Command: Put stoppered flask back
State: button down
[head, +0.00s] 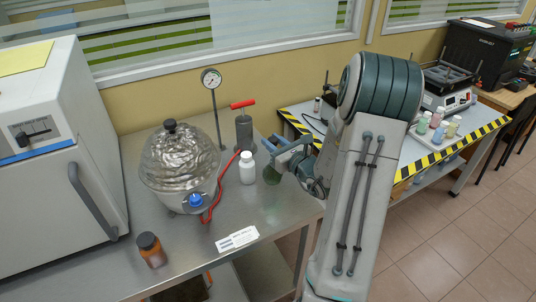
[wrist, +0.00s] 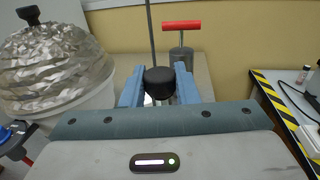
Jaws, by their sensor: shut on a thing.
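The stoppered flask shows in the wrist view as a round black stopper (wrist: 159,83) between the two blue fingers of my gripper (wrist: 160,88). Its body is mostly hidden there. In the head view my gripper (head: 284,152) is at the right side of the steel table. A dark greenish rounded shape (head: 271,181) below the fingers looks like the flask body. My gripper is shut on the flask. I cannot tell whether the flask touches the tabletop.
On the steel table (head: 275,225) stand a white bottle (head: 247,168), a foil-covered vessel (head: 180,160), a brown bottle (head: 151,250), a red-handled pump (head: 243,130) and a gauge (head: 211,80) on a rod. A striped-edge table (head: 400,165) stands to the right.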

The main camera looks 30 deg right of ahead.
jog(key=shift+w+a+f, duration=0.35)
jog(key=shift+a+f, duration=0.15)
jog(key=shift+a, duration=0.2)
jog(key=shift+f+p, duration=0.35)
jog(key=shift+f, duration=1.65)
jog(key=shift+f, duration=0.2)
jog(key=c, duration=1.1)
grip_release()
jog(key=shift+r, duration=0.1)
